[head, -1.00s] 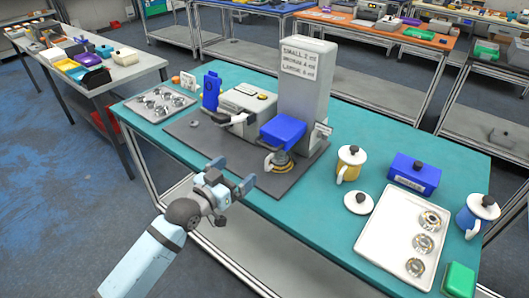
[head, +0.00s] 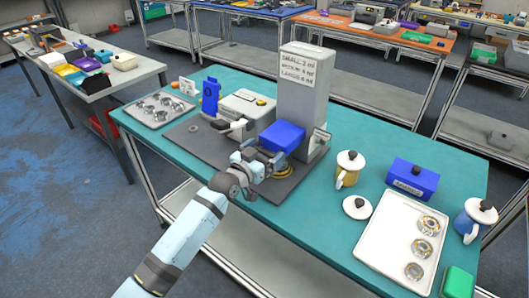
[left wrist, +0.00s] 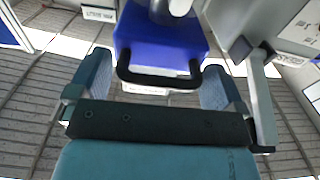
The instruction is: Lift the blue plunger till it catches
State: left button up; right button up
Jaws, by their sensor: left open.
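The blue block (head: 282,134), which I take to be the blue plunger, sits on the front of a tall grey tower (head: 304,95). In the left wrist view the blue block (left wrist: 160,42) has a black bar handle (left wrist: 158,83) on its near side. My left gripper (head: 265,160) is just in front of and below the block. It is open, and in the left wrist view its fingers (left wrist: 158,76) stand on either side of the handle. I cannot tell whether they touch it. My right gripper is not in view.
A brass-coloured ring part (head: 281,170) stands below the block on the dark mat (head: 200,147). A grey machine (head: 243,104) and a blue upright item (head: 210,97) stand to the left. Jugs, a blue box (head: 414,178) and a white tray (head: 377,243) are at the right.

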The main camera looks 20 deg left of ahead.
pick_arm(q)
jog(key=c, duration=1)
jog(key=shift+o, duration=0.2)
notch_tip(320, 180, up, 12)
jog(key=p, duration=0.9)
jog(key=shift+r, duration=0.1)
jog(key=o, duration=1)
jog(key=shift+c, duration=0.2)
jog(key=b+v, duration=0.2)
jog(key=v, duration=1.1)
jog(key=shift+s, duration=0.4)
